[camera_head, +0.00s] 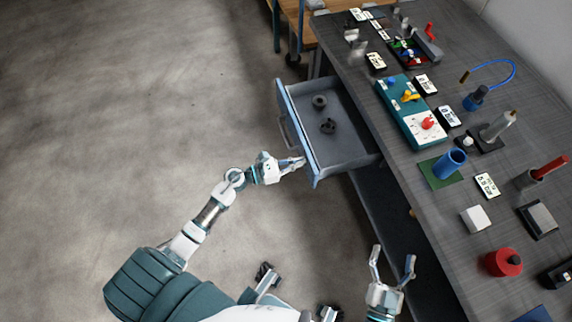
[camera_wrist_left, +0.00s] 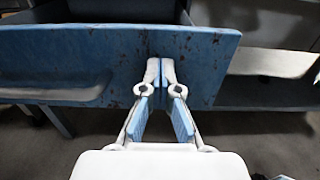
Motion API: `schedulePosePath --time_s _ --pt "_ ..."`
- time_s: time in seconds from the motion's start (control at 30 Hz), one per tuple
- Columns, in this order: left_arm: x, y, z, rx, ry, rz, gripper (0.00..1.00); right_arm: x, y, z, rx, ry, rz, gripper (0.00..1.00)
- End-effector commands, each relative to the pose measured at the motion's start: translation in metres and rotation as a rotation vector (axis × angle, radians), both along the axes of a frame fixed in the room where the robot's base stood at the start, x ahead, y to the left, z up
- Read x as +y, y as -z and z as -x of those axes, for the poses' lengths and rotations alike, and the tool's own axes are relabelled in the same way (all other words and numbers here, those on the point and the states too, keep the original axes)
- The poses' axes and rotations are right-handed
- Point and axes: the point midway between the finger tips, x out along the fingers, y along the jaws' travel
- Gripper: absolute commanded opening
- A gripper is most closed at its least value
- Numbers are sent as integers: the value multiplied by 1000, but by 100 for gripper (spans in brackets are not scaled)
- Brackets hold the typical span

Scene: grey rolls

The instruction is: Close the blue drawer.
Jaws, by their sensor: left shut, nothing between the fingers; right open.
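The blue drawer (camera_head: 301,140) is pulled out from the left side of the grey workbench. Two dark round parts lie inside it, one (camera_head: 319,101) towards the back and one (camera_head: 328,126) near the middle. My left gripper (camera_head: 301,162) is shut and empty, with its tips at the drawer's front near the lower end. In the left wrist view, the left fingertips (camera_wrist_left: 160,64) are against or very close to the scuffed blue front panel (camera_wrist_left: 60,50), right of its handle (camera_wrist_left: 60,92); contact cannot be told. My right gripper (camera_head: 393,255) is open and empty beside the bench.
The workbench (camera_head: 450,245) carries a teal panel box (camera_head: 410,110), a blue cup (camera_head: 449,163) on a green mat, a red round part (camera_head: 503,262) and several tools and labels. A wooden table (camera_head: 300,22) stands at the back. The floor left of the drawer is clear.

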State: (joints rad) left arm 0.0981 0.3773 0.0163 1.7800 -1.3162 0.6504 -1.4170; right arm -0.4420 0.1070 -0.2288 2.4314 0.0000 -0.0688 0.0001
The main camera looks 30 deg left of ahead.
Motion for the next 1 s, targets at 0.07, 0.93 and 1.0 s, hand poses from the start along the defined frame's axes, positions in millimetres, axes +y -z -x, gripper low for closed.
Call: schedulePosePath --time_s 0.07,0.93,1.0 --pt "-15 0 -17 -2 2 1 0 1 -2 0 -19 -1 -6 79" --pt "-148 2 -172 1 0 1 0 -4 -66 39 -554 7 -179 79" --pt "-152 1 -177 0 1 1 0 -5 -69 43 -586 7 -190 79"
